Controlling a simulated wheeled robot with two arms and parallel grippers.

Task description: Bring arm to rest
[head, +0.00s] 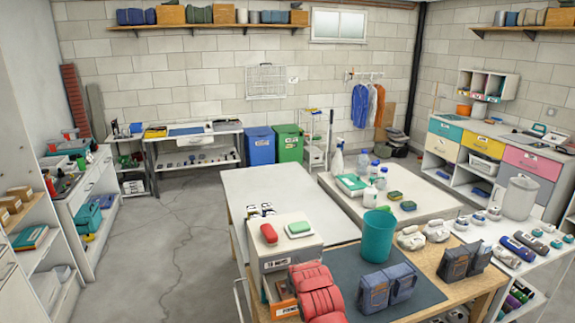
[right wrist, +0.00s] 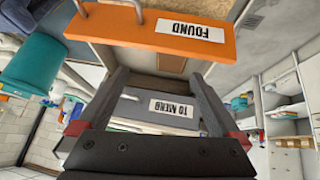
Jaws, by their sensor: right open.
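My right gripper (right wrist: 155,84) shows in the right wrist view, its two dark fingers spread apart with no object held between them. That view is upside down. Beyond the fingers are an orange drawer front (right wrist: 130,28) with a metal handle and a "FOUND" label, and a grey front (right wrist: 135,107) labelled "TO MEND". In the head view the small drawer unit (head: 307,256) stands on the near bench, with the orange drawer (head: 284,311) low on it, seemingly pulled out. I cannot tell whether the fingers touch the unit. Neither gripper shows in the head view.
A red item and a green-white item lie on top of the drawer unit. The concrete floor (head: 170,225) at left is clear.

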